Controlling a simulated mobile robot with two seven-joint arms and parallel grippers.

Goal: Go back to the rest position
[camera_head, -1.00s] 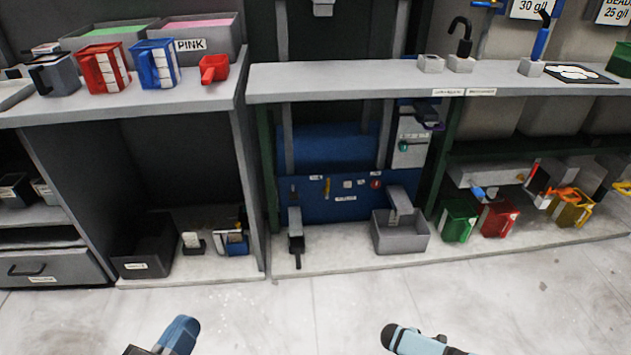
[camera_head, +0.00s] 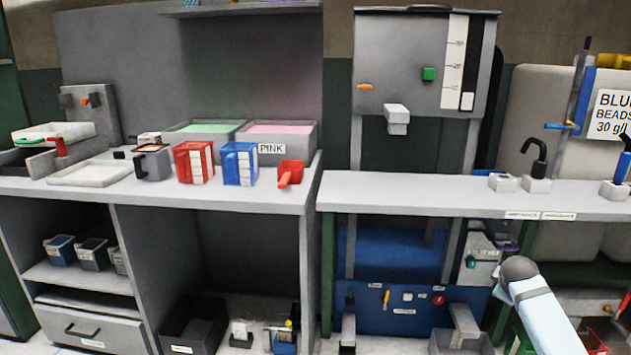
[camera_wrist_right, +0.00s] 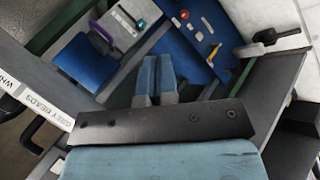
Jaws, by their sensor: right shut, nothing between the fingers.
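My right gripper (camera_wrist_right: 157,72) shows in the right wrist view. Its two blue fingers lie side by side, shut, with nothing between them. Beyond them are the blue panel (camera_wrist_right: 195,35) of the press and the dark underside of the bench. A light blue link of my right arm rises at the lower right of the head view, in front of the bench; the right gripper itself does not show there. My left arm and left gripper are in neither current view.
The right bench (camera_head: 440,197) carries a dark-spouted tap (camera_head: 537,165). The left bench (camera_head: 250,197) holds a red jug (camera_head: 193,162), a blue jug (camera_head: 239,164), a red scoop (camera_head: 290,173) and a pink-bead bin (camera_head: 280,135).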

